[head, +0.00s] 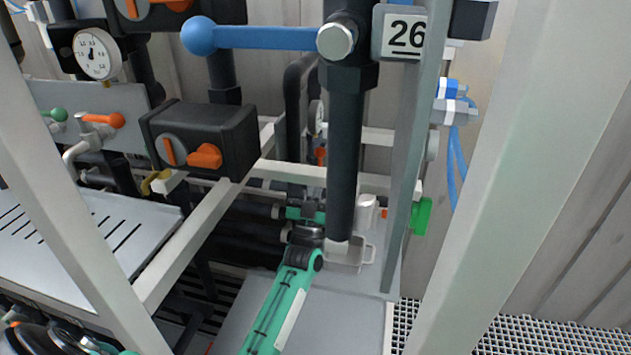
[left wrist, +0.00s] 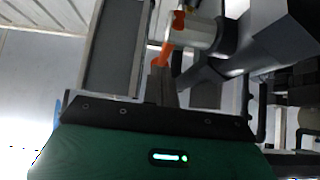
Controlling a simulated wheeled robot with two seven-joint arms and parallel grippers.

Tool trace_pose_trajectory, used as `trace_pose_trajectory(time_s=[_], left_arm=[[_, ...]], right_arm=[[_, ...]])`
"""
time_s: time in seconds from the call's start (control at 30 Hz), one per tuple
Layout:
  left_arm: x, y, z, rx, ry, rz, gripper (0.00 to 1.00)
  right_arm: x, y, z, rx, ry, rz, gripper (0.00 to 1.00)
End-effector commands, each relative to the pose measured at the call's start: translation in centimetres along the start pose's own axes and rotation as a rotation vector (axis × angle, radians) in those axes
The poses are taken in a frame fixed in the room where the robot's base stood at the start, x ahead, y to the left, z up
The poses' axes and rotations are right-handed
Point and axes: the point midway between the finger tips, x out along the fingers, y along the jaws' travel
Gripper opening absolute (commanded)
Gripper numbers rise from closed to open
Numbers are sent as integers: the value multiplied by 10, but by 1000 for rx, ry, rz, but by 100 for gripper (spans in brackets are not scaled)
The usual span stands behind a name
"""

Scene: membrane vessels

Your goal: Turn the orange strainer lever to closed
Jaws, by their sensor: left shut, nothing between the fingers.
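The orange lever (left wrist: 165,53) shows in the left wrist view, just beyond my fingertips, on a pale round fitting (left wrist: 200,33) with a second orange part at its top. My left gripper (left wrist: 160,76) is shut and empty. Its fingertips overlap the lever's lower end in the picture; whether they touch it I cannot tell. In the head view a small orange piece (head: 320,155) shows behind the black upright pipe, perhaps the same lever. There my left gripper's green body (head: 298,213) is partly behind that pipe, and its fingers are hidden. My right gripper is not in view.
A thick black upright pipe (head: 345,165) stands close in front of my left gripper. Pale frame posts (head: 60,215) flank the workspace. A black valve box (head: 200,140) with an orange handle and a blue lever (head: 265,37) are nearby.

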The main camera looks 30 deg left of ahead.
Motion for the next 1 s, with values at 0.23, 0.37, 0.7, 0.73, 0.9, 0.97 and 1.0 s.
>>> trace_pose_trajectory(time_s=[0.23, 0.37, 0.7, 0.73, 0.9, 0.97, 1.0], left_arm=[[0, 0, 0, 0, 0, 0, 0], [3, 0, -2, 0, -19, 0, 0], [16, 0, -3, 0, -185, -1, 0], [16, 0, -2, 0, -199, 0, 0], [17, 0, 1, 0, -253, 0, 0], [16, 0, 3, 0, -263, 0, 0], [16, 0, 3, 0, -267, 0, 0]], right_arm=[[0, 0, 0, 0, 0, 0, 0], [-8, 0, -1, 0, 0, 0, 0], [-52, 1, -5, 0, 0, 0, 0], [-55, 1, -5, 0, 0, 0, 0], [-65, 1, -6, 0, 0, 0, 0], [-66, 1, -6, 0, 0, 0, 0], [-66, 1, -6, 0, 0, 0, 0]])
